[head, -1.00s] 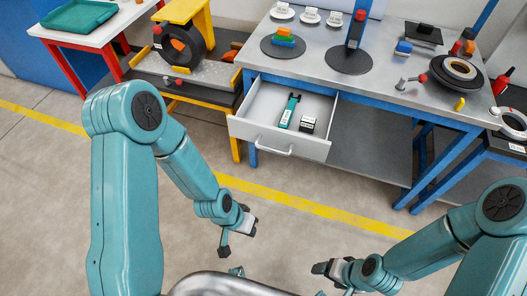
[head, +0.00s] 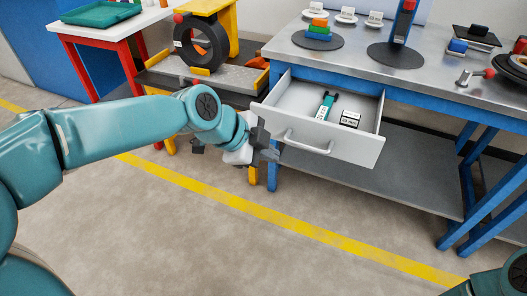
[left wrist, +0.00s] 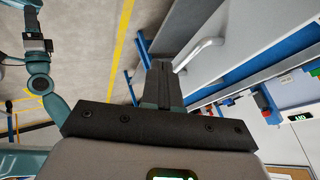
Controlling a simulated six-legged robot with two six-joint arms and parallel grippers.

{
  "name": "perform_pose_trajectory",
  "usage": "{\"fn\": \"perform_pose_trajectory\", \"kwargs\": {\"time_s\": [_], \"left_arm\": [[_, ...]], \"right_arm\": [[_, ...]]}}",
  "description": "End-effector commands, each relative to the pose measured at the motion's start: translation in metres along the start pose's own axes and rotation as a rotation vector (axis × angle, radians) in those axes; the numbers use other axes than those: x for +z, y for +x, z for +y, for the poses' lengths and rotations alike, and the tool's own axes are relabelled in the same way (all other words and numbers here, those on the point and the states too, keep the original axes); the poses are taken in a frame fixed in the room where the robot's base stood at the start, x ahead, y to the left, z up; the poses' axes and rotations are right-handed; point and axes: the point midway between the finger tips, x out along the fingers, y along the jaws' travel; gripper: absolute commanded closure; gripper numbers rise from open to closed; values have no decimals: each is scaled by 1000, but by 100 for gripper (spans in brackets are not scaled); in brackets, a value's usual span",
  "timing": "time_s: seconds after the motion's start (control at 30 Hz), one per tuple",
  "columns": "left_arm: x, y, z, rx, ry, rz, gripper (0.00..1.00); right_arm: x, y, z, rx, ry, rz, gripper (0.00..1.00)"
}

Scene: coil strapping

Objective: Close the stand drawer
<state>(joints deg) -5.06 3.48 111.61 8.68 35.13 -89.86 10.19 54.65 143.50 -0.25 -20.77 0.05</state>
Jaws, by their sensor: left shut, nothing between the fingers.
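The stand drawer (head: 345,146) is pulled out from under the grey worktop (head: 350,68). Its pale front carries a curved bar handle (head: 308,146). A teal and black tool (head: 325,106) and a small black and white box (head: 350,119) lie inside. My left gripper (head: 268,154) is shut and empty, beside the left end of the drawer front; I cannot tell whether it touches. In the left wrist view the shut fingers (left wrist: 164,84) show near the handle (left wrist: 203,52). My right gripper (left wrist: 38,45) appears small in the left wrist view; its jaw state is unclear.
The blue-framed bench has an open lower shelf (head: 390,170). To the left stand a yellow-framed stand with a black coil (head: 205,45) and a red-legged table with a green tray (head: 100,14). The floor in front, crossed by a yellow line (head: 230,200), is clear.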

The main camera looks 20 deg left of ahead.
Motion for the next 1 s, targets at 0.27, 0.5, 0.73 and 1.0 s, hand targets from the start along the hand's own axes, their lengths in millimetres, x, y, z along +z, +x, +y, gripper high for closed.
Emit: {"fn": "perform_pose_trajectory", "kwargs": {"time_s": [0.27,0.5,0.73,1.0], "left_arm": [[2,63,2,4,0,0,100],[-1,70,-32,-1,-2,-1,100],[-1,71,-38,0,-2,-2,100],[-1,71,-38,0,-2,-2,100]], "right_arm": [[-4,15,8,1,10,9,26],[-4,12,7,1,10,9,26],[-4,12,7,1,10,9,26],[-4,12,7,1,10,9,26]]}}
